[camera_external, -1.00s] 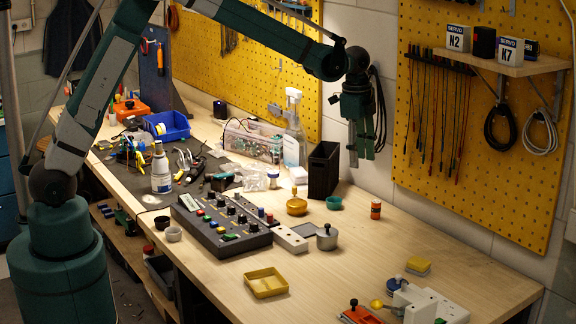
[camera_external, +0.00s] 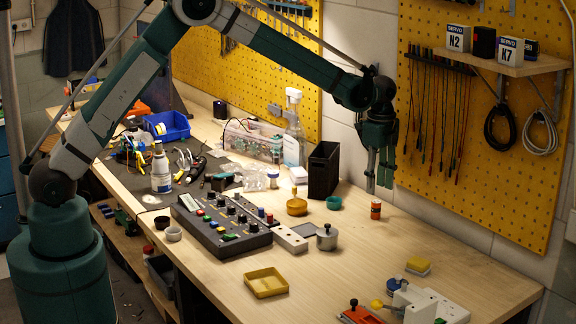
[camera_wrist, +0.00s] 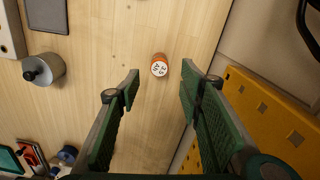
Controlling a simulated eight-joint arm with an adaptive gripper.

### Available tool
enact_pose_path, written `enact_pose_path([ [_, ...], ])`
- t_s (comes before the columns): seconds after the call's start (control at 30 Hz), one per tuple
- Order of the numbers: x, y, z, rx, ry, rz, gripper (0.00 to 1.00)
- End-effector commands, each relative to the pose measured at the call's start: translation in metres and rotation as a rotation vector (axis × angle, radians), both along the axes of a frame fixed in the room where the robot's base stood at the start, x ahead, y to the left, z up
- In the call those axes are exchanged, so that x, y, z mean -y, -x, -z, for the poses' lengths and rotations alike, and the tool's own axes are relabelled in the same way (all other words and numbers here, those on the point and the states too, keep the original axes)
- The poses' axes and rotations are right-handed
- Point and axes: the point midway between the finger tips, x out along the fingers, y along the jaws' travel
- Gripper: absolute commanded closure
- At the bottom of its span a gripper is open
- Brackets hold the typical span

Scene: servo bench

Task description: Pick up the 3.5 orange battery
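The orange battery (camera_external: 376,210) stands upright on the wooden bench, to the right of the green cup in the external view. In the wrist view the battery (camera_wrist: 159,66) shows its white top with dark print, too small to read surely. My gripper (camera_external: 379,182) hangs above the bench close over the battery in the external view. In the wrist view my gripper (camera_wrist: 160,82) is open and empty, with its two green fingers apart. The battery lies between the finger lines, just beyond the tips, apart from both.
A grey knobbed pot (camera_external: 327,238) and the button console (camera_external: 222,224) stand to the left. A green cup (camera_external: 334,202) and a black holder (camera_external: 323,170) are near the battery. The yellow pegboard wall (camera_external: 480,150) rises behind. Bench around the battery is clear.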

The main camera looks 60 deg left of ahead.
Motion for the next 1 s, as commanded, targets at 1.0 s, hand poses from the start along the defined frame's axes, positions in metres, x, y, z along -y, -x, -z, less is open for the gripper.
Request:
enact_pose_path([
  [1.0,0.000,0.001,0.039,0.000,0.000,0.000,0.63],
])
